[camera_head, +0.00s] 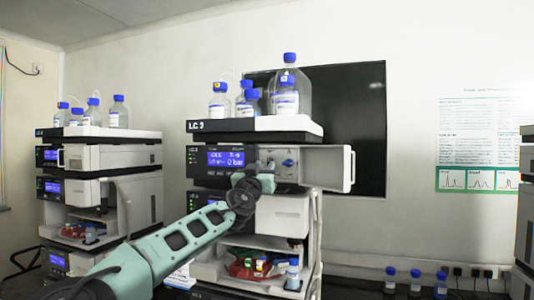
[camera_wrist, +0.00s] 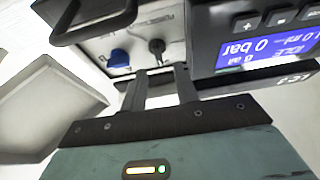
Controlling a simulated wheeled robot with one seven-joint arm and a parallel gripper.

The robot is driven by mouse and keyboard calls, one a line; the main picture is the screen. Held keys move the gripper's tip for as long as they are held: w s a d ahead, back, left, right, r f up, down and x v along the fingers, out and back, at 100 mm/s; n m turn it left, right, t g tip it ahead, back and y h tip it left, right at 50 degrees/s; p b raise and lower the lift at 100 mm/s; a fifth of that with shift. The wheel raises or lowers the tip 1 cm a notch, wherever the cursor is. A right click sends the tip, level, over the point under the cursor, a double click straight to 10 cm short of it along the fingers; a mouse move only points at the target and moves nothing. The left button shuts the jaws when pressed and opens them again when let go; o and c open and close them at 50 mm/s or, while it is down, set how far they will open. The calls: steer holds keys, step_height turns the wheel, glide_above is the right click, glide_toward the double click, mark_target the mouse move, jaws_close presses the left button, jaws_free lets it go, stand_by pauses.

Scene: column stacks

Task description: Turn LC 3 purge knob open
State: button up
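The LC 3 stack (camera_head: 255,126) stands in the middle of the head view. Its pump module has a lit blue screen (camera_head: 226,158) and a knob panel beside it. A blue knob (camera_head: 288,162) sits on that panel and also shows in the wrist view (camera_wrist: 119,57). A dark knob (camera_wrist: 156,46) is beside it; which one is the purge knob I cannot read. My gripper (camera_wrist: 160,70) has its two fingers apart with nothing between them. The fingertips are close to the panel, just short of the dark knob. In the head view my wrist hides the fingers.
The module's white door (camera_head: 340,168) is swung open at the right of the panel and shows at left in the wrist view (camera_wrist: 45,105). Bottles (camera_head: 286,100) stand on top. Another stack (camera_head: 100,160) is at left.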

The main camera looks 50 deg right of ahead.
mark_target(269, 160)
steer(key=p+x, duration=0.1)
steer(key=x, duration=0.1)
steer(key=shift+w+d+r, duration=0.1)
steer(key=shift+d+r, duration=0.15)
steer(key=shift+w+d, duration=0.2)
steer(key=shift+d, duration=0.3)
jaws_close()
